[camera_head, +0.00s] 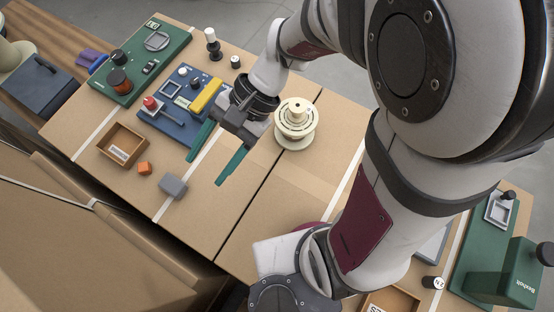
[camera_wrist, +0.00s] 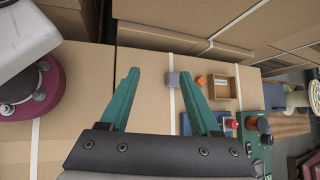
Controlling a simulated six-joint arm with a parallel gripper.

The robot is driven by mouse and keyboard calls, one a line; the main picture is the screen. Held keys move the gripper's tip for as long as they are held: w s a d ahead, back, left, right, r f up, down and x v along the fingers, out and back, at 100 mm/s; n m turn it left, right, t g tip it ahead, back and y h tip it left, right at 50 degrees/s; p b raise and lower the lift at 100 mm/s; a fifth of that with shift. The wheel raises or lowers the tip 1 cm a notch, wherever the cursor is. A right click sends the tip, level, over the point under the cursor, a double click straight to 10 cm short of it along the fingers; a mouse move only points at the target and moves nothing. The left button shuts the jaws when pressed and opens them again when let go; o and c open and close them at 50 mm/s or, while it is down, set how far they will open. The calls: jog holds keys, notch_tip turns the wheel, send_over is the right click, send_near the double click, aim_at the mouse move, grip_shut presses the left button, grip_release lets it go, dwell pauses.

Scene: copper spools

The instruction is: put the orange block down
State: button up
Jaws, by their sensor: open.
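The orange block (camera_head: 145,168) rests on the cardboard-coloured table top, just below the open wooden box and left of a grey block. It also shows in the wrist view (camera_wrist: 201,80), between the grey block and the box. My gripper (camera_head: 205,170) is open, its two green fingers spread apart with nothing between them. It is to the right of the orange block and apart from it. In the wrist view my gripper (camera_wrist: 158,75) is also empty, and the orange block lies beyond the right fingertip.
The wooden box (camera_head: 122,145) has a white label. The grey block (camera_head: 173,187) lies near the table's front edge. A blue panel (camera_head: 181,102) with a yellow bar, a green panel (camera_head: 139,63) and a cream spool (camera_head: 295,123) stand around my gripper. The table's front middle is clear.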

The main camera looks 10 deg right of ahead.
jog(key=s+d+r+n+t+h, duration=0.2)
jog(key=s+d+h, duration=0.4)
jog(key=d, duration=0.5)
jog(key=shift+s+d+n+t, duration=0.4)
jog(key=shift+s+n+t, duration=0.2)
jog(key=shift+t, duration=0.1)
jog(key=shift+r, duration=0.1)
